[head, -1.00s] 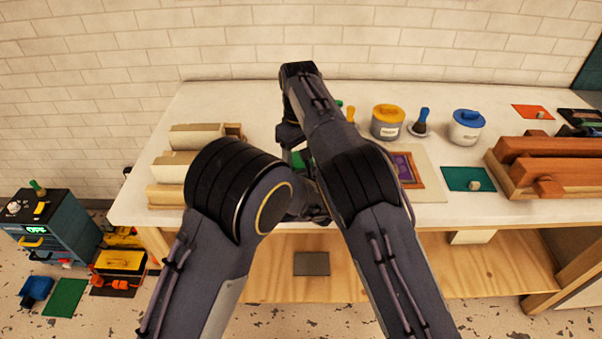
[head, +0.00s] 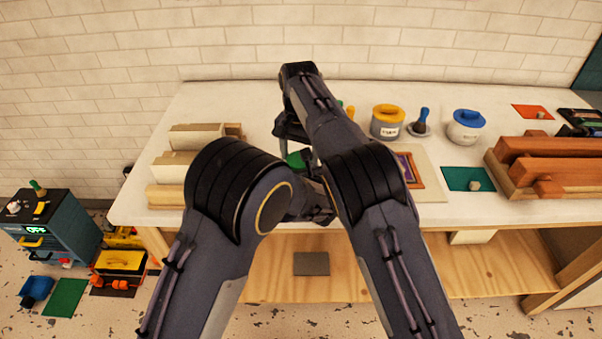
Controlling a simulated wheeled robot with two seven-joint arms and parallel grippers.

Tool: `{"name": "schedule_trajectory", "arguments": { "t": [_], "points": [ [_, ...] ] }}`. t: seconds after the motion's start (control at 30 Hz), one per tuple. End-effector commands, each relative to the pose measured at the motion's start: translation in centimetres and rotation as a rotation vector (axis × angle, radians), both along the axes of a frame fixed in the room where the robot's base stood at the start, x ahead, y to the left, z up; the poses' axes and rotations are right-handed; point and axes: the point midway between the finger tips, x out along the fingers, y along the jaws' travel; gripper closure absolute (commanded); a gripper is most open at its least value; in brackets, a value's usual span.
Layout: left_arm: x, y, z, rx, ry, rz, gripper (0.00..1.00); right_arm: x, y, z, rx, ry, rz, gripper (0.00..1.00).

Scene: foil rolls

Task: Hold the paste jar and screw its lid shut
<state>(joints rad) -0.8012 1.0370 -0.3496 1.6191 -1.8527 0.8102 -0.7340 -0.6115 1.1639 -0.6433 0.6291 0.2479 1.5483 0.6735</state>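Between my two grippers a small green piece (head: 295,160) shows, perhaps the lid of the paste jar; the body of a jar under it is hidden by my arms. My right gripper (head: 292,140) points down just above the green piece; whether its fingers touch it is too small to tell. My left gripper (head: 312,190) is low beside the green piece, mostly hidden behind my arm links. Whether either gripper is shut on something does not show. A grey jar with a yellow lid (head: 387,122) and a white jar with a blue lid (head: 466,127) stand further right.
A blue-handled brush (head: 422,121) stands between the two jars. A framed purple picture (head: 408,170) lies on a board right of my arm. The white tabletop (head: 240,100) is clear at the back.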

Motion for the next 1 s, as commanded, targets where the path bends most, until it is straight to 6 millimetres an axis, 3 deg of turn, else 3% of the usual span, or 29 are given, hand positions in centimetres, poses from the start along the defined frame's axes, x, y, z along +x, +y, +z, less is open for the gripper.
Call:
{"name": "schedule_trajectory", "arguments": {
  "t": [0.13, 0.4, 0.7, 1.0],
  "points": [
    [0.0, 0.0, 0.0, -0.001, 0.000, 0.000, 1.00, 0.0, 0.0, 0.0, 0.000, 0.000, 0.001, 0.18],
    [0.0, 0.1, 0.0, -0.001, -0.001, 0.003, 1.00, 0.0, -0.1, 0.1, -0.002, 0.001, 0.001, 0.18],
    [0.0, 0.1, 0.0, 0.001, 0.000, 0.002, 1.00, 0.1, -0.1, 3.8, -0.001, -0.002, 0.000, 0.18],
    [0.0, 0.0, 0.0, 0.000, 0.000, 0.000, 1.00, 0.0, 0.0, 4.5, -0.001, 0.001, 0.001, 0.18]
  ]
}}
